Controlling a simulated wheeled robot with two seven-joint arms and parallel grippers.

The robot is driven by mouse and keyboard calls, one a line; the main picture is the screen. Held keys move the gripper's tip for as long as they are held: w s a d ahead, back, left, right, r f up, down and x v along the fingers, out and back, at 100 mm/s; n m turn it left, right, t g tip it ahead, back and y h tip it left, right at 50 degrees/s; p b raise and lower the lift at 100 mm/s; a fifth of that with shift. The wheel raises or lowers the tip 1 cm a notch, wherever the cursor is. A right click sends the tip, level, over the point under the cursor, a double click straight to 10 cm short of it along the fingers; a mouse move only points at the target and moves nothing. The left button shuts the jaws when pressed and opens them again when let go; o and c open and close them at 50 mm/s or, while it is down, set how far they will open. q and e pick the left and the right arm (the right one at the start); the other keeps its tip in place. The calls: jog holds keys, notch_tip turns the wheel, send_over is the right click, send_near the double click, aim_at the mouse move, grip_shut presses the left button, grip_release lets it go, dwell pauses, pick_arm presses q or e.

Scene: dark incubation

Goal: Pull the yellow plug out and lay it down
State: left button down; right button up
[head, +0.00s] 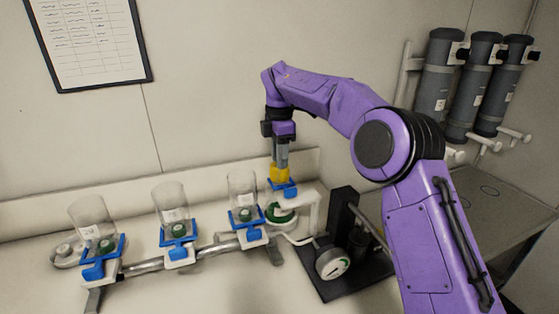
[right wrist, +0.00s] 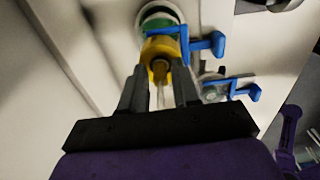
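The yellow plug (head: 279,173) sits upright at the right end of the row of holders, above a blue clip (head: 283,188) and a green-and-white base (head: 281,215). My right gripper (head: 281,161) points straight down over it, fingertips at the plug's top. In the right wrist view, the two fingers (right wrist: 160,86) stand apart on either side of the brownish middle of the yellow plug (right wrist: 153,46). Whether they press on it cannot be told. The plug's lower end is hidden. My left gripper is not in view.
Several clear cylinders in blue holders, including one (head: 242,185) just left of the plug, stand along a metal rail (head: 217,249). A black stand with a round gauge (head: 332,262) is to the right. The front left bench surface is clear.

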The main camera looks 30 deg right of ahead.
grip_shut()
jog(key=shift+r+p, duration=2.55)
jog(key=shift+r, duration=0.5)
